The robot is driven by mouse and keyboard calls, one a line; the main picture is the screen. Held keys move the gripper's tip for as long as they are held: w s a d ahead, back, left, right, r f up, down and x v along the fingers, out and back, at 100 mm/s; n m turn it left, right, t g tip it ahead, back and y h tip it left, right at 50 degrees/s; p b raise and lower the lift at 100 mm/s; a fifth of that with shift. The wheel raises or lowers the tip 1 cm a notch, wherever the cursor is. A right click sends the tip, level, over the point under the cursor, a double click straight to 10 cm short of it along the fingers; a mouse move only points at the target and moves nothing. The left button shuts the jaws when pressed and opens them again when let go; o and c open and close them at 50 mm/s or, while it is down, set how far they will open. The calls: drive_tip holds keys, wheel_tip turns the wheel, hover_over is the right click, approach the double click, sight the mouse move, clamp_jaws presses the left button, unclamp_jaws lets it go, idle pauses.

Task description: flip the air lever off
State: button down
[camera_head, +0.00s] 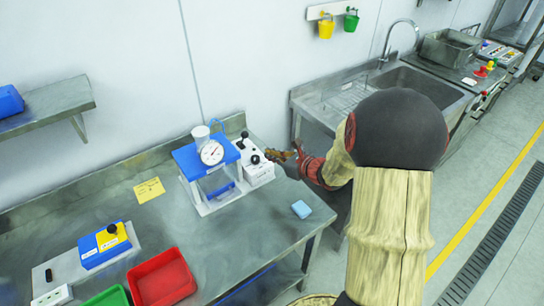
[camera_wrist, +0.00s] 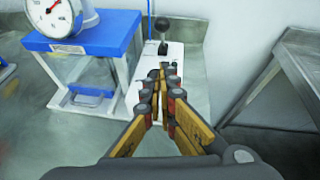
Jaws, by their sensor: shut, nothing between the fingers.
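A white box (camera_head: 259,174) stands on the metal bench beside the blue-topped dosing stand (camera_head: 205,157). It carries black knobs; one is a ball-topped lever (camera_head: 245,135), standing upright in the wrist view (camera_wrist: 162,26) on the box's far part. I cannot tell which knob is the air lever from labels. My gripper (camera_head: 279,155) is at the right side of the box in the head view. In the wrist view my gripper (camera_wrist: 167,72) is shut and empty, its fingertips over the white box, short of the ball-topped lever. The fingers hide part of the box top.
A round gauge (camera_head: 212,152) sits on the stand. A light blue block (camera_head: 301,209), yellow note (camera_head: 149,190), red tray (camera_head: 162,278) and blue-yellow box (camera_head: 104,245) are on the bench. A sink counter (camera_head: 322,105) stands to the right across a gap.

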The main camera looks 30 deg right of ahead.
drive_tip(key=b+x, duration=0.1)
drive_tip(key=x, duration=0.6)
drive_tip(key=shift+a, duration=0.1)
drive_tip(key=shift+w+a+r, duration=0.1)
drive_tip(key=shift+w+r, duration=0.2)
drive_tip(key=shift+w, duration=0.2)
drive_tip(key=shift+w+a+r, duration=0.1)
drive_tip(key=shift+w+r, duration=0.2)
drive_tip(key=shift+w, duration=0.15)
drive_tip(key=shift+w+a+r+b, duration=0.1)
drive_tip(key=shift+w+r+b, duration=0.2)
drive_tip(key=shift+w, duration=0.3)
drive_tip(key=shift+r+p, duration=0.15)
drive_tip(key=shift+p, duration=0.15)
drive_tip(key=shift+w+r+p, duration=0.1)
drive_tip(key=shift+p, duration=0.2)
drive_tip(key=shift+g+p, duration=0.3)
drive_tip(key=shift+p, duration=0.05)
